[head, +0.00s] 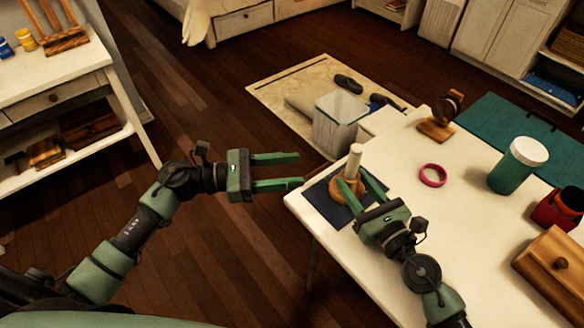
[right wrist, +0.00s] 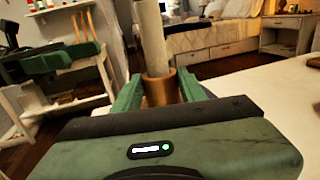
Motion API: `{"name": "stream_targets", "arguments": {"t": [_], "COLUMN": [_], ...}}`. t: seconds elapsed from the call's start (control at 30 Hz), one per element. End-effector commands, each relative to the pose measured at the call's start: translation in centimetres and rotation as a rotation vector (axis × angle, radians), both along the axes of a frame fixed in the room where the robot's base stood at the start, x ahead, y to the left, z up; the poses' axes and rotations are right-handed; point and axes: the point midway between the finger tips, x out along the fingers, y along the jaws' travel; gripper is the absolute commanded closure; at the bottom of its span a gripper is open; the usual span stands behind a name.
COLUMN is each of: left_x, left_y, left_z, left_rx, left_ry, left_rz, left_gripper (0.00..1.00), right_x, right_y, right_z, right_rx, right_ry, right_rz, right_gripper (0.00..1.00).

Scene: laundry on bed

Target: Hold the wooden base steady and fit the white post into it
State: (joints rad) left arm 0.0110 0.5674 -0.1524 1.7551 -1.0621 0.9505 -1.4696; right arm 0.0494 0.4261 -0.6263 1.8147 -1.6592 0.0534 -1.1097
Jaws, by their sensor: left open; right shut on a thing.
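The wooden base (head: 347,196) sits on a dark mat near the table's left corner. The white post (head: 354,160) stands upright at the base's collar, its lower end hidden there. My right gripper (head: 354,181) is shut on the base, a finger on each side of the collar. In the right wrist view the wooden collar (right wrist: 160,90) is between the fingers and the post (right wrist: 151,38) rises from it. My left gripper (head: 301,171) is open and empty, left of the base and post, with its fingers pointing toward them.
The white table (head: 400,170) also bears a pink ring (head: 432,175), a green jar with a white lid (head: 518,165), a wooden stand (head: 440,118), a red container (head: 560,205) and a wooden box (head: 555,265). Floor is open below my left arm.

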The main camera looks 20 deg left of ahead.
Motion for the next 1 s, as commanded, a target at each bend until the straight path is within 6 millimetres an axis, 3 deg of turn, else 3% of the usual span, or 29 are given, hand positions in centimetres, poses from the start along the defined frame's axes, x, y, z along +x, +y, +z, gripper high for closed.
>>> {"name": "stream_targets", "arguments": {"t": [0.1,0.13,0.2,0.67,0.87,1.0], "left_x": [0.0,0.0,0.0,0.0,0.0,0.0], "left_y": [0.0,0.0,0.0,0.0,0.0,0.0], "left_z": [0.0,0.0,0.0,0.0,0.0,0.0], "left_rx": [0.000,0.000,0.000,0.000,0.000,0.000], "left_ry": [0.000,0.000,0.000,0.000,0.000,0.000], "left_rz": [0.000,0.000,0.000,0.001,0.000,0.000], "left_gripper": [0.52,0.52,0.52,0.52,0.52,0.52], "right_x": [0.0,0.0,0.0,-0.3,-1.8,-3.8], "right_y": [0.0,0.0,0.0,-0.3,-1.6,-3.4], "right_z": [0.0,0.0,0.0,0.0,0.0,-0.2], "right_rx": [0.001,0.001,0.001,-0.004,-0.009,-0.008], "right_ry": [-0.001,-0.001,-0.001,-0.003,-0.004,0.001], "right_rz": [-0.001,-0.001,0.000,0.001,0.003,0.001], "right_gripper": [1.00,0.53,0.34,0.34,0.34,0.34]}}
